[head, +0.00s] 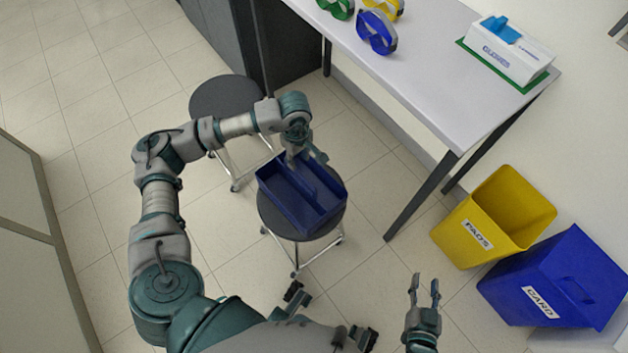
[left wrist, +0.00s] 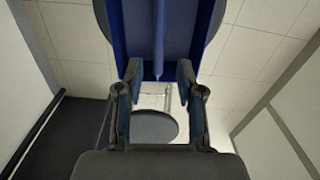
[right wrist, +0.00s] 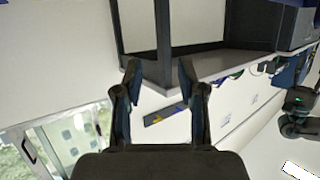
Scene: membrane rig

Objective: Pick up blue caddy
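The blue caddy (head: 291,208) is an open tray with a central handle bar, resting on a round dark stool (head: 327,220). My left gripper (head: 308,160) is above the caddy's far edge. In the left wrist view its fingers (left wrist: 158,72) are apart, with the caddy (left wrist: 203,28) beyond them and the handle bar (left wrist: 158,35) lined up with the gap; nothing shows gripped. Whether a finger touches the caddy I cannot tell. My right gripper (head: 425,290) is open and empty, low right of the stool, and also shows open in the right wrist view (right wrist: 159,68).
A second stool (head: 225,98) stands behind left. A white table (head: 430,75) carries goggles (head: 376,32) and a white dispenser box (head: 505,52). A yellow PADS bin (head: 470,215) and a blue CARD bin (head: 545,280) stand at right. Floor left is clear.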

